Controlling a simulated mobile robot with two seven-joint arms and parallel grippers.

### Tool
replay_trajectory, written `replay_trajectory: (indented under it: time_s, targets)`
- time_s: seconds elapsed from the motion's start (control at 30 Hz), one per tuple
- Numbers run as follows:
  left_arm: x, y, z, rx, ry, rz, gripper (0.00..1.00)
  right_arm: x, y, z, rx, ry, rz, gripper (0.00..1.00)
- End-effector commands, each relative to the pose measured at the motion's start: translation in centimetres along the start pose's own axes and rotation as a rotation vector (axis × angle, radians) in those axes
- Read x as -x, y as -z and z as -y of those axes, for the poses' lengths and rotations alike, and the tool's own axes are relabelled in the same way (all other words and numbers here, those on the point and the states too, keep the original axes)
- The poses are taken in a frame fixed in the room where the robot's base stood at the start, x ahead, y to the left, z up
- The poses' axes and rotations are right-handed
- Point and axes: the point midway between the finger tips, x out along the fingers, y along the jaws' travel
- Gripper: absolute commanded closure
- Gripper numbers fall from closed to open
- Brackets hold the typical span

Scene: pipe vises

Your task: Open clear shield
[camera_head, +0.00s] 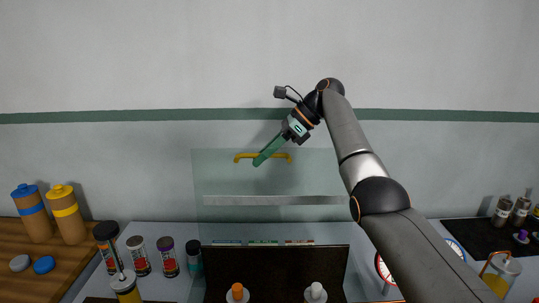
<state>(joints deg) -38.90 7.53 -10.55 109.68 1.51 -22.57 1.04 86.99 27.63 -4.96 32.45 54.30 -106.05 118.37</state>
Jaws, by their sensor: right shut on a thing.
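The clear shield (225,180) is a see-through pane standing in front of the wall above the middle of the bench. A yellow handle (244,156) runs across its upper part. My right gripper (260,159) reaches in from the right and is shut on the yellow handle near its middle. The fingers hide part of the handle. A grey strip (275,200) crosses below the handle, seen at the shield's lower part. My left gripper is not in view.
A dark panel (275,263) stands under the shield, with an orange-capped bottle (237,292) and a white-capped bottle (316,292) before it. Several jars stand at left, beside tan bottles (70,222) on a wooden surface.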

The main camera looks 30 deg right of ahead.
Motion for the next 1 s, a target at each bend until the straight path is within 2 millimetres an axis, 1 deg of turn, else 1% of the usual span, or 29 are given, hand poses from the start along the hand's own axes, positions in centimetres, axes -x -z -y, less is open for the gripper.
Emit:
replay_trajectory:
  time_s: [0.03,0.23,0.77,0.8,1.0]
  targets:
    - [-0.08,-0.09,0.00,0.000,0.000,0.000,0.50,-0.38,0.08,-0.16,-0.006,-0.009,-0.003,1.00]
    - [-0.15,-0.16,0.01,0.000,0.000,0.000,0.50,-0.75,-0.12,-0.45,-0.019,-0.021,-0.004,1.00]
    - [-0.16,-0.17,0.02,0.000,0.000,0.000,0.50,-0.91,-0.16,-0.56,-0.024,-0.026,-0.005,1.00]
    - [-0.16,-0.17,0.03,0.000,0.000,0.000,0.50,-0.91,-0.17,-0.56,-0.024,-0.025,-0.005,0.81]
    - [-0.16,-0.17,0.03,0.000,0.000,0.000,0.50,-0.81,-0.26,-0.53,-0.022,-0.023,-0.003,0.58]
